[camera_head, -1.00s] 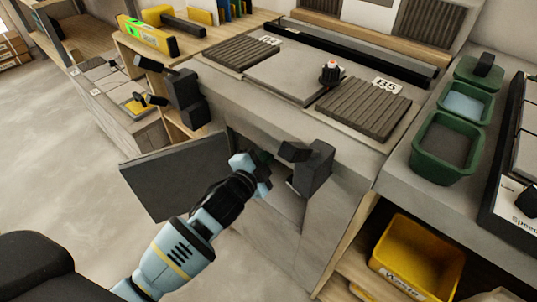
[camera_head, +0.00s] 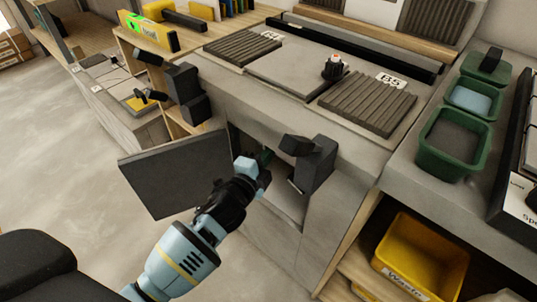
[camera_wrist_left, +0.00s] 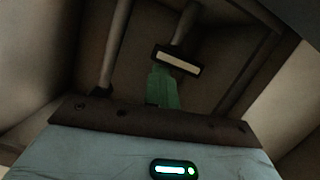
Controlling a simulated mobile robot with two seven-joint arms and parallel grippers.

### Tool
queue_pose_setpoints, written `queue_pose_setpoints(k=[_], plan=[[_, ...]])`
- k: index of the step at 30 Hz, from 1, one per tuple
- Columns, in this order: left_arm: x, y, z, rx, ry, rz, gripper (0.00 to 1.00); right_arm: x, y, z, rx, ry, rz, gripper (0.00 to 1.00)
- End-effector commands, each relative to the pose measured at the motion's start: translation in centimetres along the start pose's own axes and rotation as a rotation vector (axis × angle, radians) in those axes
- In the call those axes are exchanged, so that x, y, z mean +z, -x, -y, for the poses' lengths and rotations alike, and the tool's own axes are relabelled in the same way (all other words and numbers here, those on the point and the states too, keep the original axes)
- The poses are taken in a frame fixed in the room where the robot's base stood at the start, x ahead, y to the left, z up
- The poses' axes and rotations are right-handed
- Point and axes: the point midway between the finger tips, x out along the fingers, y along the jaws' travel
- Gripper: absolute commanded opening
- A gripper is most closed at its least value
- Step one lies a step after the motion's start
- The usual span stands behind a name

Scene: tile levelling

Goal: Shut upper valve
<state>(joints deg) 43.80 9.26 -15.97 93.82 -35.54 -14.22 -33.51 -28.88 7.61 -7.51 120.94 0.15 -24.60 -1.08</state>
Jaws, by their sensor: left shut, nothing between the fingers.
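My left gripper (camera_head: 264,162) reaches into the open cabinet (camera_head: 285,205) below the worktop. It is shut and empty, and its tips are partly hidden by the cabinet edge. In the left wrist view, pipes (camera_wrist_left: 112,45) run inside the dark cabinet. A green piece, seemingly a valve lever (camera_wrist_left: 163,90), stands just ahead of the gripper body (camera_wrist_left: 150,150). A dark-framed pale label plate (camera_wrist_left: 177,61) sits directly beyond it. I cannot tell whether the gripper touches the lever, or whether it belongs to the upper valve. My right gripper is not in view.
The grey cabinet door (camera_head: 177,172) stands open on the left. A dark block-shaped fixture (camera_head: 316,162) juts out right of the opening. Above are ribbed tiles (camera_head: 368,103) and a black knob (camera_head: 333,68). A yellow bin (camera_head: 420,260) sits on the lower right shelf.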

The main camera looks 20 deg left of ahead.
Motion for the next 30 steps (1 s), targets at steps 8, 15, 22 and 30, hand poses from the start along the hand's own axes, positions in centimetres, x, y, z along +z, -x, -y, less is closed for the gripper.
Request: queue_pose_setpoints(k=[8,15,22,30], plan=[[0.57,-0.10,-0.07,-0.021,-0.081,0.009,0.00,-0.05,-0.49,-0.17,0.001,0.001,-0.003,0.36],[0.66,-0.11,0.01,-0.025,-0.095,0.010,0.00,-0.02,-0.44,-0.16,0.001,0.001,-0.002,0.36],[0.68,-0.12,0.04,-0.025,-0.094,0.011,0.00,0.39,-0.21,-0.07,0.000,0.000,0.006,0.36],[0.73,-0.11,0.08,-0.025,-0.094,0.011,0.00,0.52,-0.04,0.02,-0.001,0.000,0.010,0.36]])
